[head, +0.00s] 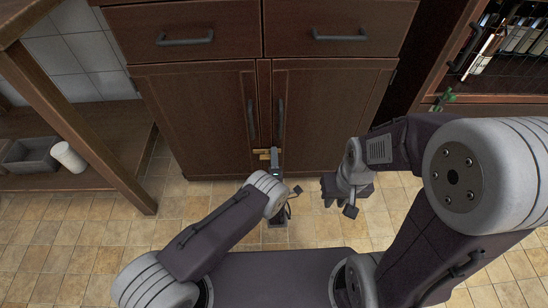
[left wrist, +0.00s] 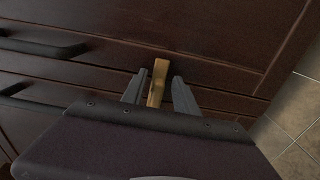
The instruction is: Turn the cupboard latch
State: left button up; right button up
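The cupboard (head: 205,110) has two dark wooden doors, and a small brass latch (head: 260,153) lies level across the seam between them, below the handles. The latch also shows in the left wrist view (left wrist: 158,80). My left gripper (head: 275,155) is at the latch and hides part of it in the head view. In the left wrist view its two fingers (left wrist: 157,92) are apart, one on each side of the latch, with a narrow gap visible. My right gripper (head: 335,190) hangs in front of the right door, away from the latch; its finger opening is unclear.
Two door handles (head: 281,118) (head: 251,119) stand upright just above the latch. Drawers with handles (head: 185,39) are above. A wooden table with a lower shelf (head: 95,135) holds a grey tray (head: 32,155) and white cylinder (head: 68,157). A bottle rack (head: 505,50) is at right.

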pick_arm(q)
jog(key=shift+s, duration=0.1)
jog(key=s+p, duration=0.4)
jog(key=s, duration=0.5)
jog(key=shift+w, duration=0.1)
